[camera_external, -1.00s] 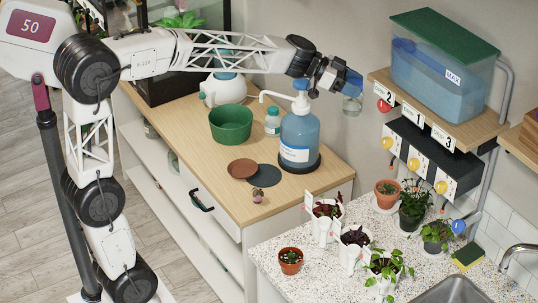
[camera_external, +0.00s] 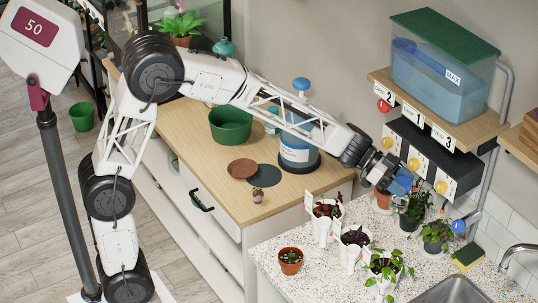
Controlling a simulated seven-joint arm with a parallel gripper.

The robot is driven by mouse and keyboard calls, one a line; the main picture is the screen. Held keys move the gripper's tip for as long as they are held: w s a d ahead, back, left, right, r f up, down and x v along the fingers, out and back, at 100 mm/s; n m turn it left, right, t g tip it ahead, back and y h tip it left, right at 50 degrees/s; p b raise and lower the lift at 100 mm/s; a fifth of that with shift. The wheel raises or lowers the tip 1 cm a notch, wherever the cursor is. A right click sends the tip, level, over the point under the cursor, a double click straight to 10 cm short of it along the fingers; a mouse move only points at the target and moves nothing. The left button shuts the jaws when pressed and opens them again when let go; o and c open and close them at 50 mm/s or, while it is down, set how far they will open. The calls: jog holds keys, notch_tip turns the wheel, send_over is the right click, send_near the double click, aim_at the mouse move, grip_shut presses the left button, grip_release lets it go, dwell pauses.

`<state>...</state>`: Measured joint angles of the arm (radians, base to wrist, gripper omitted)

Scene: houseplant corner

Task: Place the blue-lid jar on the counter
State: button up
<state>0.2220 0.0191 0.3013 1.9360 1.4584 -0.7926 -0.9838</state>
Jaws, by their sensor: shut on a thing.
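My gripper (camera_external: 402,184) is at the right of the view, above the back part of the speckled counter (camera_external: 335,275). It is shut on the blue-lid jar (camera_external: 399,204), a small clear jar just below the fingers. The jar is small and partly hidden by the gripper, and its lid is hard to tell from the gripper's blue parts. The jar overlaps the potted plants behind it in the picture. I cannot tell whether its base touches anything.
Potted plants crowd the counter near the jar, including a leafy pot (camera_external: 436,234) and white pots with seedlings (camera_external: 352,246). A small cactus pot (camera_external: 290,261) stands at the front left. A sponge (camera_external: 467,257) and sink (camera_external: 452,291) lie right. A numbered dispenser (camera_external: 428,160) hangs behind.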

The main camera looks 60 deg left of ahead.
jog(key=s+d+f+m+g, duration=0.1)
jog(key=d+f, duration=0.5)
jog(key=d, duration=0.1)
jog(key=shift+s+d+f+h, duration=0.2)
jog(key=shift+s+d+h, duration=0.05)
jog(key=shift+d+h, duration=0.1)
notch_tip(320, 180, down, 6)
jog(key=shift+f, duration=0.15)
jog(key=shift+f, duration=0.1)
dwell(0.3)
jog(key=shift+f, duration=1.75)
jog(key=shift+f, duration=0.15)
jog(key=o, duration=1.3)
jog(key=shift+r, duration=0.2)
jog(key=shift+v, duration=3.8)
